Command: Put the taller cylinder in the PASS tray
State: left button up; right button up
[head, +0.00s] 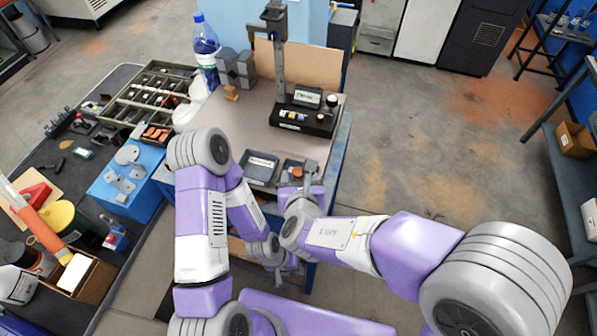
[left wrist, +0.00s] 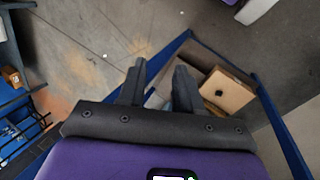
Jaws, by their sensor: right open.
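A dark tray with a white label (head: 250,178) lies near the front of the bench. A second tray (head: 284,179) beside it holds something orange-red (head: 297,172). The label lettering is too small to read, so I cannot tell which is the PASS tray. I cannot make out the two cylinders or compare their heights. My right gripper (head: 309,178) is open at the second tray's right side; I see nothing between its fingers. My left gripper (head: 278,283) is low, in front of the bench. In the left wrist view its fingers (left wrist: 158,85) are apart and empty.
A gauge stand (head: 279,70) with a black base (head: 305,119) stands farther back on the bench. A small wooden piece (head: 231,92), grey blocks (head: 236,68) and a water bottle (head: 205,40) are at the back left. The bench middle is clear.

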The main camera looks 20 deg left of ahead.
jog(key=p+v, duration=0.2)
jog(key=v, duration=0.8)
jog(key=s+d+f+n+g, duration=0.1)
jog(key=d+f+n+g, duration=0.2)
jog(key=d+f+n, duration=0.3)
jog(key=s+d+f+n+g, duration=0.1)
jog(key=d+f+n+g, duration=0.3)
jog(key=f+n, duration=0.9)
jog(key=s+d+f+n+g, duration=0.2)
jog(key=d+f+n, duration=0.6)
jog(key=f, duration=0.9)
jog(key=shift+n+g, duration=1)
jog(key=shift+n, duration=0.2)
jog(key=shift+s, duration=0.1)
notch_tip(320, 180, down, 6)
jog(key=b, duration=0.6)
jog(key=shift+r, duration=0.1)
